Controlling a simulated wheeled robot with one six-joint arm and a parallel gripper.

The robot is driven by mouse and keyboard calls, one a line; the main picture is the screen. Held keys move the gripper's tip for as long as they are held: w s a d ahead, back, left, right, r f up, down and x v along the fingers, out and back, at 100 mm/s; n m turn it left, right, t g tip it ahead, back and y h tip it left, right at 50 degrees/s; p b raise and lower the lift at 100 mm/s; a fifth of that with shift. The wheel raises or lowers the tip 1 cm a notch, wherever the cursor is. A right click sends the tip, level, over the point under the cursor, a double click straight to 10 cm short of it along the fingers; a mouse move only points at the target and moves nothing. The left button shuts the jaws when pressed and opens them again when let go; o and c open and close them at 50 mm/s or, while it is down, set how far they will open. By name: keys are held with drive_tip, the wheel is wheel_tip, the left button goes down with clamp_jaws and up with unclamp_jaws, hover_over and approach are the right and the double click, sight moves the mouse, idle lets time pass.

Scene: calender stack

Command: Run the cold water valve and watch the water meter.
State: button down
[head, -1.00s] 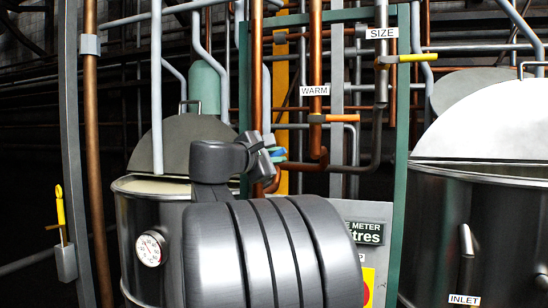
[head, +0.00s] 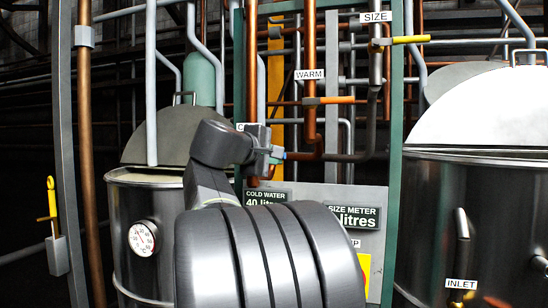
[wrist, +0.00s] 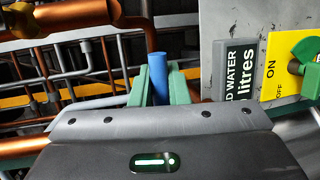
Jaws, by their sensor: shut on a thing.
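My gripper (wrist: 158,85) is shut on the blue handle (wrist: 157,75) of the cold water valve, with a green finger on each side. In the head view my gripper (head: 272,153) is at the copper pipes, left of and below the orange warm lever, and mostly hides the handle. The cold water meter (head: 266,195) is a dark display on the grey panel just below my gripper.
The orange warm lever (head: 335,100) and yellow size lever (head: 410,39) are to the right. The size meter (head: 353,217) is beside the cold water meter. A yellow ON/OFF plate with a green knob (wrist: 305,52) is at right. Steel vats (head: 145,235) (head: 480,200) flank the frame.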

drive_tip(key=shift+f, duration=0.15)
drive_tip(key=c, duration=1.4)
unclamp_jaws()
drive_tip(key=shift+c, duration=0.2)
drive_tip(key=b+v, duration=0.2)
drive_tip(key=v, duration=1.1)
drive_tip(key=shift+s+a, duration=0.25)
drive_tip(key=shift+s, duration=0.05)
drive_tip(key=shift+w, duration=0.1)
drive_tip(key=p+x, duration=0.2)
drive_tip(key=x, duration=1.1)
drive_tip(key=shift+w+d, duration=0.25)
drive_tip(key=shift+s+a, duration=0.1)
drive_tip(key=shift+s, duration=0.05)
